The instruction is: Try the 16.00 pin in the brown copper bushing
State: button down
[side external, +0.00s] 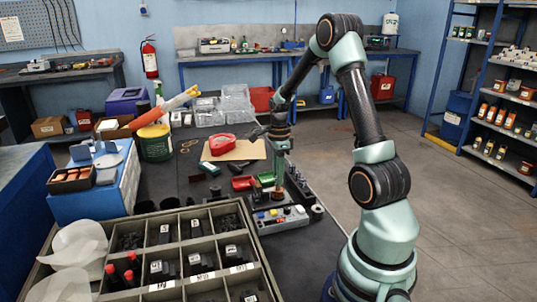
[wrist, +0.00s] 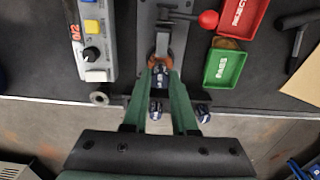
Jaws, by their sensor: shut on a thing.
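My gripper (wrist: 164,66) is shut, with a dark labelled pin (wrist: 160,73) between its green fingers; its number is too small to read. Brown copper, which looks like the bushing, shows around the fingertips in the wrist view and just under them in the side view (side external: 278,195). The fingers cover much of it. I cannot tell whether the pin is in its bore or only over it. The grey fixture (wrist: 147,22) with a red ball handle (wrist: 208,19) lies straight ahead of the fingertips. Other dark labelled pins (wrist: 203,113) stand near the table edge.
A grey control box (wrist: 95,42) with a knob stands left of the fixture in the wrist view. A green PASS tray (wrist: 224,68) and a red REJECT tray (wrist: 241,15) lie to the right. A large compartment tray (side external: 262,262) fills the near bench.

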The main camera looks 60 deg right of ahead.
jog(key=shift+f, duration=1.1)
dwell(1.7)
notch_tip(320, 180, up, 13)
jog(key=s+d, duration=0.3)
jog(key=s, duration=0.6)
notch_tip(320, 180, down, 10)
dwell(0.5)
jog(key=shift+f, duration=1.8)
dwell(1.0)
